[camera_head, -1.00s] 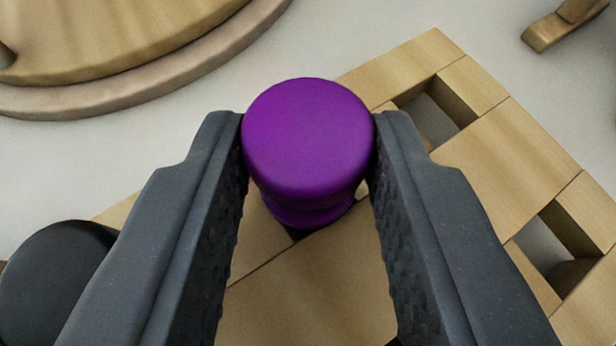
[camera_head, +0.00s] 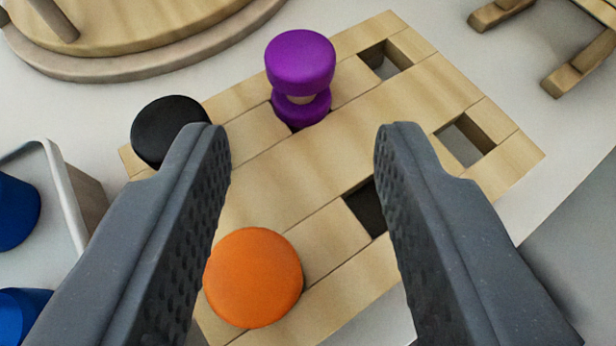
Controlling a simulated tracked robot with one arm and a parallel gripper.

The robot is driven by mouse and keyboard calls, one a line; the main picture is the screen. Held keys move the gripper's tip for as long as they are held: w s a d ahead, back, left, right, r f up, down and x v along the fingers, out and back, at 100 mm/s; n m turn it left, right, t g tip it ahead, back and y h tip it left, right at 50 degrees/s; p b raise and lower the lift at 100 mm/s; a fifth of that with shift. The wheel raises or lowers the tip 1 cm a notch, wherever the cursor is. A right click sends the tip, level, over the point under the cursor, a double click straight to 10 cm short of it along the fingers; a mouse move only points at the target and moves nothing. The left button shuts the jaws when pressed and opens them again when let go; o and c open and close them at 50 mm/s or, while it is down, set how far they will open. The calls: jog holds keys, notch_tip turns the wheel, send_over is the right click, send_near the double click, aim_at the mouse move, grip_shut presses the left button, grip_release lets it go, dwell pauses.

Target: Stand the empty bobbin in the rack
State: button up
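The purple bobbin (camera_head: 300,65) stands upright in a square hole in the back row of the wooden rack (camera_head: 335,142). Its narrow pale middle shows between the two purple ends, so it looks empty of thread. My gripper (camera_head: 305,150) is open and empty, with its fingers wide apart in front of the bobbin and above the rack. Neither finger touches the bobbin. A black-topped piece (camera_head: 168,130) stands at the rack's left end, partly behind the left finger. An orange-topped piece (camera_head: 253,277) stands at the front, close to the left finger.
Several square holes in the rack are vacant. A round wooden stand (camera_head: 150,50) lies at the back left. Blue pieces (camera_head: 14,212) sit by a white-rimmed container (camera_head: 62,185) at the left edge. Wooden legs (camera_head: 580,70) show at the upper right.

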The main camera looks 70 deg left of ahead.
jog(key=shift+v, duration=2.2)
